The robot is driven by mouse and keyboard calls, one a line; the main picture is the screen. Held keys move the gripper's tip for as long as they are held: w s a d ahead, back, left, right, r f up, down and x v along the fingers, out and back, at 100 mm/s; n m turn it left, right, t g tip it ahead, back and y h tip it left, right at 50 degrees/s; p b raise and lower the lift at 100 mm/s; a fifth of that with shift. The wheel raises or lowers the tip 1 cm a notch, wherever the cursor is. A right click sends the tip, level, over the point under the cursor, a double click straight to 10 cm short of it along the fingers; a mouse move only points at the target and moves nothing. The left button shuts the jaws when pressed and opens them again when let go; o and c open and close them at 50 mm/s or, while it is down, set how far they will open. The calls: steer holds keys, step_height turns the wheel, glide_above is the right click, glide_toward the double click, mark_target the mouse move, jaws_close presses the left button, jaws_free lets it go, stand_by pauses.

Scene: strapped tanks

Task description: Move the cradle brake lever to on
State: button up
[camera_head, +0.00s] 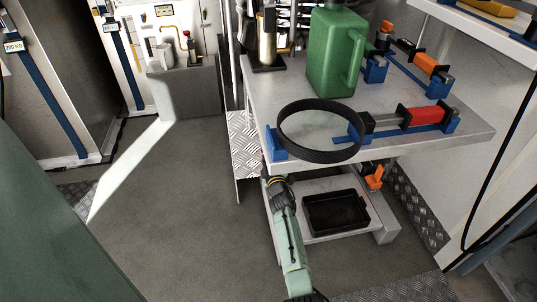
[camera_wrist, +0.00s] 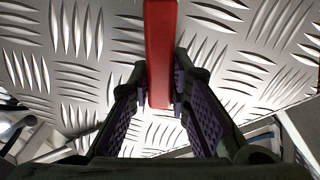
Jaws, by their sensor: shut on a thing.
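The red brake lever (camera_wrist: 160,42) is a flat upright bar at the top middle of the wrist view, in front of ribbed tread plate. My gripper (camera_wrist: 161,82) is shut on its lower part, one dark finger on each side. In the head view my gripper (camera_head: 267,176) is just below the front left corner of the grey bench, with its fingertips hidden. The lever's pivot and any on or off marks are not visible.
The bench (camera_head: 470,133) carries a black ring (camera_head: 283,137), a green jerrycan (camera_head: 331,55) and blue clamps with a red cylinder (camera_head: 421,117). A black tray (camera_head: 309,213) lies on the lower shelf. A tread plate (camera_head: 240,150) stands left of the bench. Floor at left is clear.

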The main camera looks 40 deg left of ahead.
jaws_close()
steer(key=shift+r, duration=0.1)
stand_by(0.3)
